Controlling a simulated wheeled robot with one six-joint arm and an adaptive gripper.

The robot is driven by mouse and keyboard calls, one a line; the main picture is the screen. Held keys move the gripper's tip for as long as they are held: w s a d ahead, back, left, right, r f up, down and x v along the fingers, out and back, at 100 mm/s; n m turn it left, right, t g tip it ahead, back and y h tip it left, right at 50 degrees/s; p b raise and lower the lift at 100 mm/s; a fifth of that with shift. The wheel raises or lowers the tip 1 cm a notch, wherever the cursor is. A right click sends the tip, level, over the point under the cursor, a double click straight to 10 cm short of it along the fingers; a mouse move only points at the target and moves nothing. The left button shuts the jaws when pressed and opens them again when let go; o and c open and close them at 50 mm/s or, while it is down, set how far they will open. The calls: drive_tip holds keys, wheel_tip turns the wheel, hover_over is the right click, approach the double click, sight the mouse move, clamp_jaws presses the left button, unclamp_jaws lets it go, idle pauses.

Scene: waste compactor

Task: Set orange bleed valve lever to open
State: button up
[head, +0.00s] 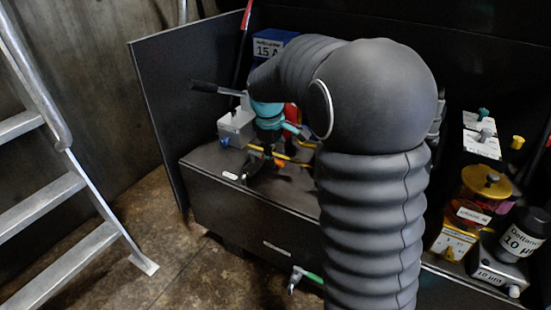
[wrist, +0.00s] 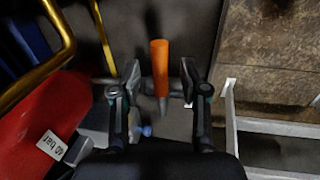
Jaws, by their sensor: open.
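The orange lever (wrist: 159,62) shows in the wrist view as a straight orange grip on a thin grey stem. It lies between the two fingers of my gripper (wrist: 160,80), with a gap on each side. The gripper is open and holds nothing. In the head view my gripper (head: 262,168) points down over the front of the dark bench, and a small orange part (head: 280,162) shows just beside it. My arm hides much of the valve area there, and the valve body is not clear in either view.
A red part labelled 40 bar (wrist: 48,125) and a yellow pipe (wrist: 42,72) lie left of the fingers in the wrist view. A grey box with a black handle (head: 237,125) stands behind my gripper. A green-handled tap (head: 307,276) juts from the bench front.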

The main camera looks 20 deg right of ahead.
drive_tip(key=shift+w+d+f, duration=0.1)
drive_tip(key=shift+f, duration=0.55)
clamp_jaws()
